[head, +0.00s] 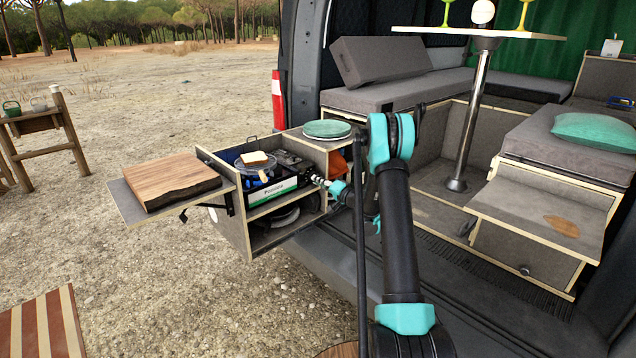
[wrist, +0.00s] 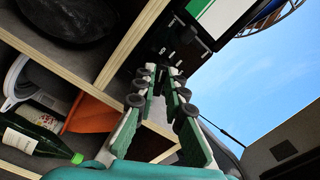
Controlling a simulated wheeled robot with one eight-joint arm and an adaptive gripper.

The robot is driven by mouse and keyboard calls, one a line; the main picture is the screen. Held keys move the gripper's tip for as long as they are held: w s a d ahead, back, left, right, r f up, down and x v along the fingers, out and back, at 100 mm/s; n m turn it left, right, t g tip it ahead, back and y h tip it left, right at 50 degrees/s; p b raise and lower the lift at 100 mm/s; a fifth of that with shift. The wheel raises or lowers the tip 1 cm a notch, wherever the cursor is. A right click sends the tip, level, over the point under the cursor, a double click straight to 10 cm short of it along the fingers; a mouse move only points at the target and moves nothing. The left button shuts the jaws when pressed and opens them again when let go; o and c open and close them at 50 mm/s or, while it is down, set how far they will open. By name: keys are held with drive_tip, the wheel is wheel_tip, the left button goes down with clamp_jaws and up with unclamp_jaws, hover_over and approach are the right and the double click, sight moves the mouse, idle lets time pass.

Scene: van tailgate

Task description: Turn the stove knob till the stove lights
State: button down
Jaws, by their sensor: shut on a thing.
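The stove (head: 278,194) sits on the upper shelf of the pull-out kitchen box. Its front shows a white panel with a green stripe, and in the wrist view its dark control panel (wrist: 182,40) has small white markings. My gripper (head: 318,181) reaches the stove's right end from the right. In the wrist view my gripper (wrist: 168,74) has its fingertips close together at the dark panel, shut on the knob. The fingertips mostly hide the knob, so its angle cannot be read. I cannot make out a flame.
A round rack with bread (head: 254,159) is over the stove. A wooden board (head: 172,181) lies on the side flap. Green plates (head: 327,129) rest on the box top. A green bottle (wrist: 35,145) and orange cloth (wrist: 90,115) lie beside the shelf walls.

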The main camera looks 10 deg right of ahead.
drive_tip(key=shift+n, duration=0.4)
drive_tip(key=c, duration=1.6)
unclamp_jaws()
drive_tip(key=v, duration=1.2)
